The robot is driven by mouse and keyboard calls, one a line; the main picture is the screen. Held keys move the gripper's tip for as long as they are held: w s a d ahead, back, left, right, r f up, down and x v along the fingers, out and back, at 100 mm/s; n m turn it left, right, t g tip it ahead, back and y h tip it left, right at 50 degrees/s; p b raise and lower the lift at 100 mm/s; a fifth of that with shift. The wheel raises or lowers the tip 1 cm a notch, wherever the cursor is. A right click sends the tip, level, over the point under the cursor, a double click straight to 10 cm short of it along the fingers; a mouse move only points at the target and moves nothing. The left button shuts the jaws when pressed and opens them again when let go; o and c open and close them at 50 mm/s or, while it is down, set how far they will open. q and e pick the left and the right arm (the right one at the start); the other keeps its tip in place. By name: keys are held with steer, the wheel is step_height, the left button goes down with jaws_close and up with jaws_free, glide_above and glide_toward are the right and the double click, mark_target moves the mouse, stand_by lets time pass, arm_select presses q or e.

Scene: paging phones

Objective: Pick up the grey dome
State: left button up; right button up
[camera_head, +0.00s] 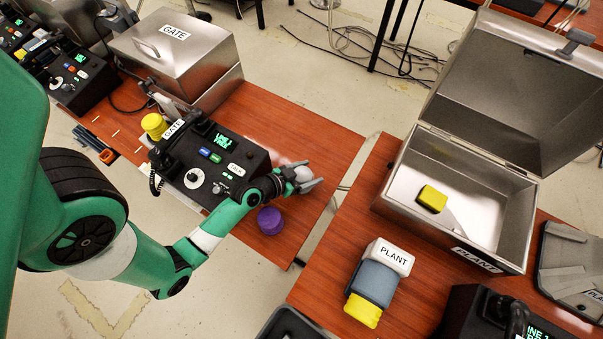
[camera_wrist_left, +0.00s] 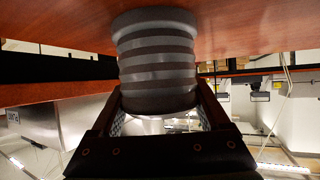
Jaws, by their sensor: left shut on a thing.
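The grey dome (camera_head: 303,173) sits between the fingers of my left gripper (camera_head: 309,178) at the right end of the left wooden table in the head view. The gripper is shut on it. In the left wrist view, the dome (camera_wrist_left: 157,60) shows as a ribbed grey body between the two dark fingers, with the table surface (camera_wrist_left: 60,18) along the top of the picture. I cannot tell whether it touches the table. My right gripper is not in view.
A purple round piece (camera_head: 270,220) lies just below the gripper. A black phone console (camera_head: 215,160) stands to its left, with a closed metal GATE case (camera_head: 180,55) behind. A gap separates this table from the right one, which holds an open PLANT case (camera_head: 455,235).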

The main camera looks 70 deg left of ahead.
mark_target(309, 170)
arm_select(q)
steer(key=shift+c, duration=0.2)
steer(key=shift+r+p, duration=0.35)
steer(key=shift+r, duration=0.15)
step_height(309, 170, up, 3)
steer(key=shift+f+p, duration=0.1)
steer(key=shift+p, duration=0.85)
steer(key=s+d+r+p, duration=0.3)
steer(key=d+r+p, duration=0.1)
steer(key=r, duration=0.2)
steer(key=shift+s+r+p, duration=0.3)
steer(key=shift+s+r, duration=0.05)
steer(key=s+d, duration=0.1)
steer(key=s+d+r+p, duration=0.1)
steer(key=s+d, duration=0.1)
steer(key=s+d+p, duration=0.1)
steer(key=d, duration=0.1)
steer(key=shift+s+r, duration=0.25)
steer(key=shift+r, duration=0.15)
steer(key=shift+s+d+r+b, duration=0.35)
steer(key=shift+s+d+b, duration=0.15)
steer(key=shift+s+d, duration=0.15)
